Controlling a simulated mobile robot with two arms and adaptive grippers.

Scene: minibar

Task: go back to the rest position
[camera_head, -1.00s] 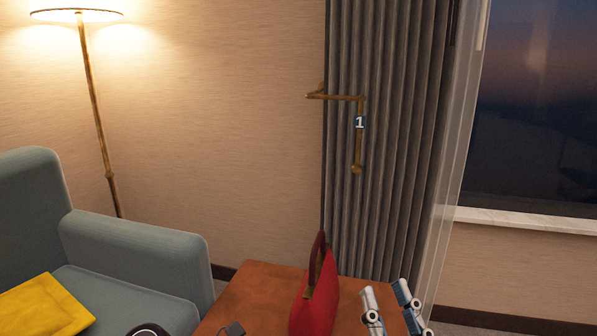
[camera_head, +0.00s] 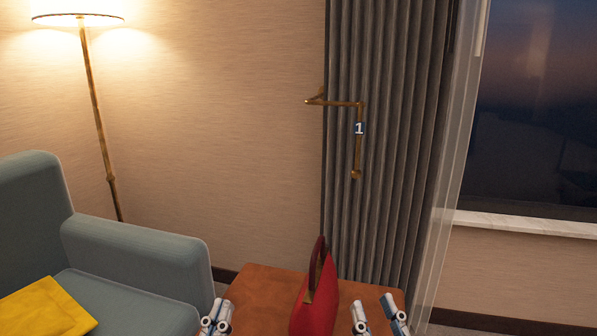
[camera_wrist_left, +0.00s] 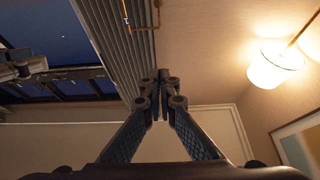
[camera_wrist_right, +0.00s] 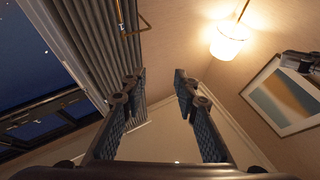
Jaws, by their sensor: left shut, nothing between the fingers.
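My left gripper (camera_head: 217,312) shows at the bottom edge of the head view, left of a red handbag. Its fingertips meet in the left wrist view (camera_wrist_left: 161,80), with nothing between them. My right gripper (camera_head: 375,310) is at the bottom edge, right of the handbag. In the right wrist view (camera_wrist_right: 157,82) its fingers stand wide apart and empty. Both grippers point up and are apart from the handbag. Most of both arms is below the head view.
The red handbag (camera_head: 316,298) stands upright on a brown wooden table (camera_head: 258,292) between my grippers. A grey-blue armchair (camera_head: 140,248) with a yellow cloth (camera_head: 45,308) is at left. A floor lamp (camera_head: 95,120), grey curtain (camera_head: 400,130) and brass bracket (camera_head: 358,150) marked 1 are behind.

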